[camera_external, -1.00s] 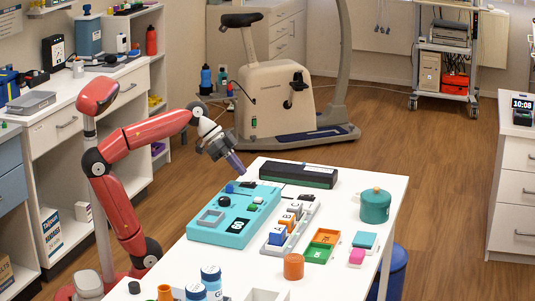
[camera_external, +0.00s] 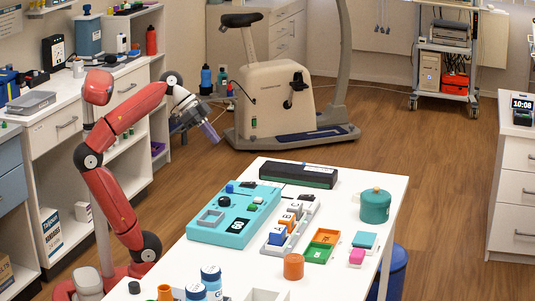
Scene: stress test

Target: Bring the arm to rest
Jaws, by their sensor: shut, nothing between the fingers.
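My red arm is raised and bent beside the left end of the white table (camera_external: 335,275). My gripper (camera_external: 214,137) hangs in the air beyond the table's far left edge, pointing down and to the right. It is shut with nothing in it and touches nothing. The teal board (camera_external: 222,236) on the table lies below and to the right of it.
The table holds a black case (camera_external: 298,176), a green round pot (camera_external: 374,207), a grey rack of blocks (camera_external: 305,222), an orange cup (camera_external: 293,267) and blue-lidded bottles (camera_external: 211,278). An exercise bike (camera_external: 275,100) stands behind. White shelving (camera_external: 128,135) is close on the left.

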